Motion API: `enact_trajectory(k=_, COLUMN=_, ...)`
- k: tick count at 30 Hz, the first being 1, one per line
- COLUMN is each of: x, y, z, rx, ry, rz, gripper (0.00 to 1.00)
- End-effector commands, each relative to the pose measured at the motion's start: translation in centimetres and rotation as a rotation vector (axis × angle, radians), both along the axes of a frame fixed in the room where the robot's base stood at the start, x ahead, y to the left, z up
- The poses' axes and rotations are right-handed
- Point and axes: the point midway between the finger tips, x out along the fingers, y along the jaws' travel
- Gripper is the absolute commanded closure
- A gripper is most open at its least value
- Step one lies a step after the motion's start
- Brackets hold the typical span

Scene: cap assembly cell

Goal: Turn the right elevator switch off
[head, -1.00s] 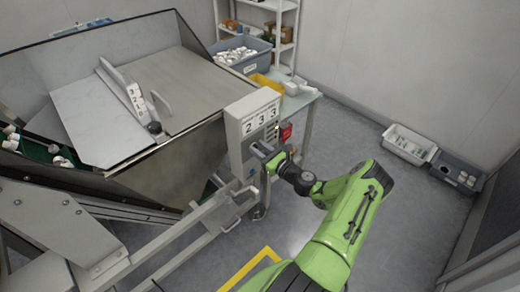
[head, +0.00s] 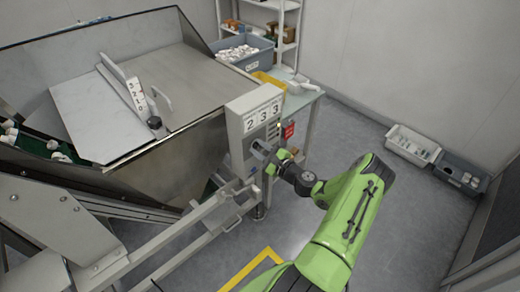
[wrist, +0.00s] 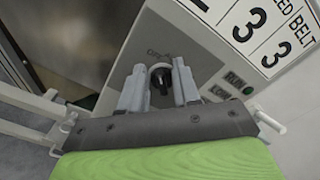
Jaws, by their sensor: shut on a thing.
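In the wrist view a black rotary switch (wrist: 161,77) on the box face (wrist: 205,62) sits between the fingers of my gripper (wrist: 160,84). The gripper is shut on this switch, one finger on each side. Lettering beside it is partly legible. In the head view my gripper (head: 262,152) is at the lower part of the box, and the switch is hidden there.
A green button (wrist: 247,90) is right of the fingers in the wrist view. The metal hopper (head: 190,80) is left of the box, and a grey handrail (head: 185,235) runs below it.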

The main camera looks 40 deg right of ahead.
Motion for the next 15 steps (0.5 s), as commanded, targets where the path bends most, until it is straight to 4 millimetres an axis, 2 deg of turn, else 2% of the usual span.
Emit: enact_trajectory(k=15, x=-0.03, y=0.07, z=-0.13, rx=-0.043, ry=0.001, rz=0.001, gripper=0.99)
